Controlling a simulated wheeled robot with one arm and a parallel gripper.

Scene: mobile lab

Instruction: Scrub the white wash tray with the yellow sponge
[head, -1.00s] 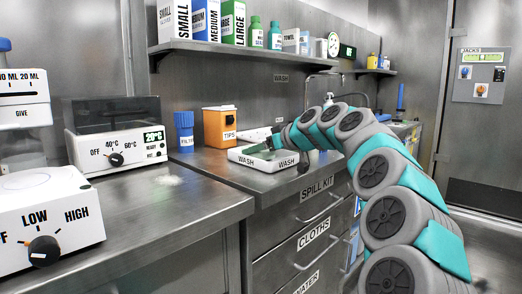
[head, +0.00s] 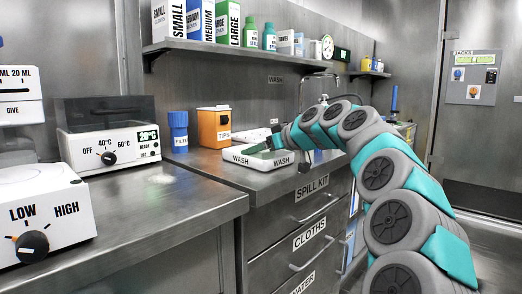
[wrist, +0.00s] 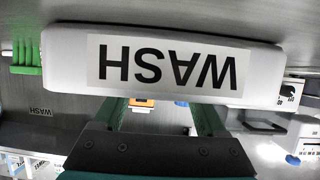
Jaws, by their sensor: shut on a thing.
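The white wash tray (head: 262,163) stands on the steel counter, with WASH labels on its near sides. In the wrist view one white labelled wall of the tray (wrist: 62,68) spans the upper middle, its lettering upside down. My gripper (head: 262,148) reaches down into the tray from the right. In the wrist view its two dark green fingers (wrist: 160,108) stand apart, and their tips are hidden behind the tray wall. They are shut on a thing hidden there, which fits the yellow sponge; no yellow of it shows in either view.
An orange TIPS box (head: 214,127) and a blue FILTER bottle (head: 179,132) stand left of the tray. A white heater (head: 108,148) and a dial unit (head: 40,215) sit on the nearer bench. A shelf (head: 250,52) with boxes and bottles hangs above.

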